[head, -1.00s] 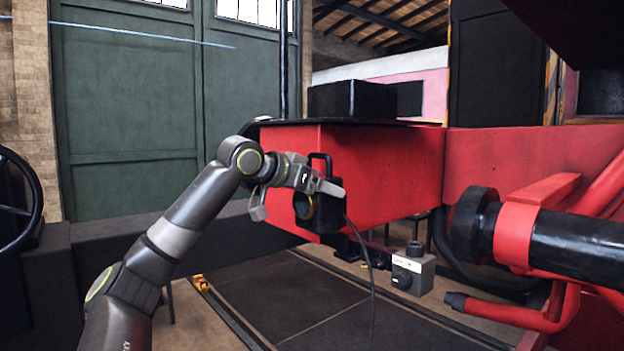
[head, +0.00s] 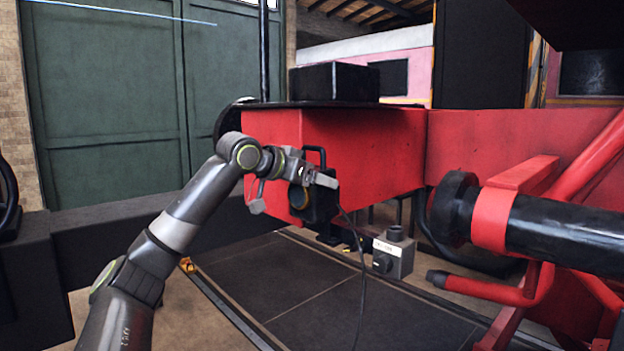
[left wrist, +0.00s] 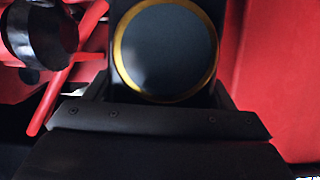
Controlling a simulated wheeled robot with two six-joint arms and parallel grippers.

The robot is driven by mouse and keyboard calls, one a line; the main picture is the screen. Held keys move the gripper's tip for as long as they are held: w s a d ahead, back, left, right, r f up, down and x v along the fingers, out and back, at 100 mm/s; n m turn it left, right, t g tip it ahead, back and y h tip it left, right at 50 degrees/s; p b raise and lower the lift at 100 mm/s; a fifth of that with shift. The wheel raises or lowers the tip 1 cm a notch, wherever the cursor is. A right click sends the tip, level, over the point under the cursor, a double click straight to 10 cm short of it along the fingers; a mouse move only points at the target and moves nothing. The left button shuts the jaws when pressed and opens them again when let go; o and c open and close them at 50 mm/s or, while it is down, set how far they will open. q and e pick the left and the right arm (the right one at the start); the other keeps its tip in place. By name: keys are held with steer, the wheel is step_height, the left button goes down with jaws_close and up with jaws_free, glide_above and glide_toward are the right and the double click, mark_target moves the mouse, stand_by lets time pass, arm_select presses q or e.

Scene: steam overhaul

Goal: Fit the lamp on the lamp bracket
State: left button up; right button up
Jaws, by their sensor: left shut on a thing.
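The lamp (head: 317,203) is a black box with a top handle and a round, brass-rimmed lens. My left gripper (head: 292,192) is shut on the lamp and holds it upright in front of the red beam. A thin dark cable hangs below it. In the left wrist view the lens of the lamp (left wrist: 167,50) fills the upper middle, close to the camera. I cannot make out the lamp bracket in either view. My right gripper is not in view.
The red beam (head: 360,150) stands behind the lamp with a black box (head: 334,82) on top. A black buffer (head: 455,207) and red pipes are at the right. Dark floor panels (head: 300,290) lie below.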

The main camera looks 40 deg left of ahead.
arm_select(q)
steer(key=shift+f+b, duration=0.25)
steer(key=shift+b, duration=0.05)
steer(key=shift+f+b, duration=0.35)
steer(key=shift+f, duration=0.1)
steer(key=shift+s+f+b, duration=0.1)
steer(key=shift+f+b, duration=1.5)
steer(key=shift+f, duration=0.45)
steer(key=shift+f, duration=0.25)
